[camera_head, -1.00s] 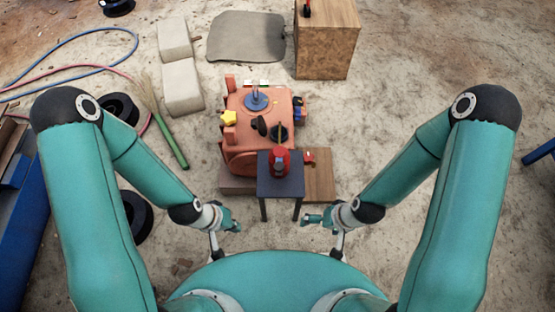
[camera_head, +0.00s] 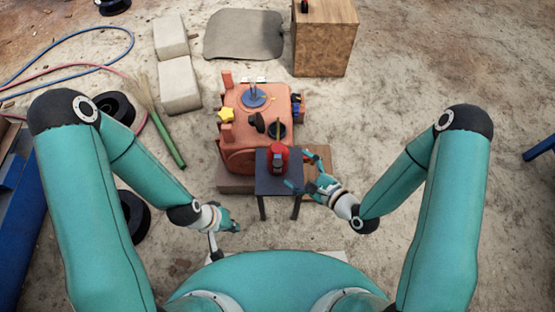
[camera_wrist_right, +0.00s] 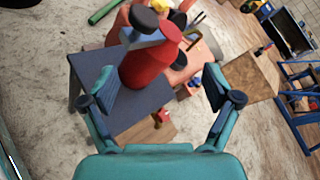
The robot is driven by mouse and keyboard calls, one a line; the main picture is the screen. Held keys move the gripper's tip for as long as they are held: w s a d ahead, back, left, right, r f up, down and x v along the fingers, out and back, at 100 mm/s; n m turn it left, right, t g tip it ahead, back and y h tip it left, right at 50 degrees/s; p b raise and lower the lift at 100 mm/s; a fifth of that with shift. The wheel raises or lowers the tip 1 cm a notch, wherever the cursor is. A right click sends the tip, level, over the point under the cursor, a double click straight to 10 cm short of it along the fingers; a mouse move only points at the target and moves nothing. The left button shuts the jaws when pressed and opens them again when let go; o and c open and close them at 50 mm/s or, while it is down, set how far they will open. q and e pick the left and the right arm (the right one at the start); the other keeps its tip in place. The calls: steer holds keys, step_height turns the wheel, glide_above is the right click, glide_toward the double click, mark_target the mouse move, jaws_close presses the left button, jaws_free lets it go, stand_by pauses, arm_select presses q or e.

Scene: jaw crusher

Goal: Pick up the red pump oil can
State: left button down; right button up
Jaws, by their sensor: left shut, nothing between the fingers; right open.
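The red pump oil can (camera_head: 278,160) stands upright on a small dark grey table (camera_head: 264,183). It also shows large in the right wrist view (camera_wrist_right: 146,66), with a black cap and a grey part at its top. My right gripper (camera_head: 302,182) is open and empty, just right of the table and close to the can. In the right wrist view its two fingers (camera_wrist_right: 160,92) are spread, with the can beyond them and left of the middle. My left gripper (camera_head: 236,224) is shut and empty, left of the table and lower, away from the can.
An orange jaw crusher (camera_head: 252,125) stands right behind the table, with a yellow star-shaped knob (camera_head: 226,115) on it. A wooden crate (camera_head: 323,40) is at the back. Tyres, hoses and a broom (camera_head: 165,135) lie to the left. The ground at right is mostly clear.

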step_height(320, 180, down, 3)
steer(key=s+m+t+y+b, duration=0.2)
steer(key=s+m+t+b, duration=0.1)
steer(key=m, duration=0.3)
steer(key=m+h+b, duration=0.1)
steer(key=m+b, duration=0.1)
glide_toward(283, 168)
steer(key=shift+t, duration=0.4)
steer(key=x, duration=0.3)
steer(key=b+x, duration=0.1)
steer(key=x, duration=0.6)
steer(key=shift+a+f, duration=0.2)
steer(key=shift+f, duration=0.15)
steer(key=b+x, duration=0.2)
steer(key=x, duration=0.2)
steer(key=shift+w, duration=0.4)
steer(key=shift+w+a+r, duration=0.1)
steer(key=shift+w+a, duration=0.05)
steer(key=shift+w, duration=0.15)
steer(key=shift+c, duration=0.2)
steer(key=c, duration=1.5)
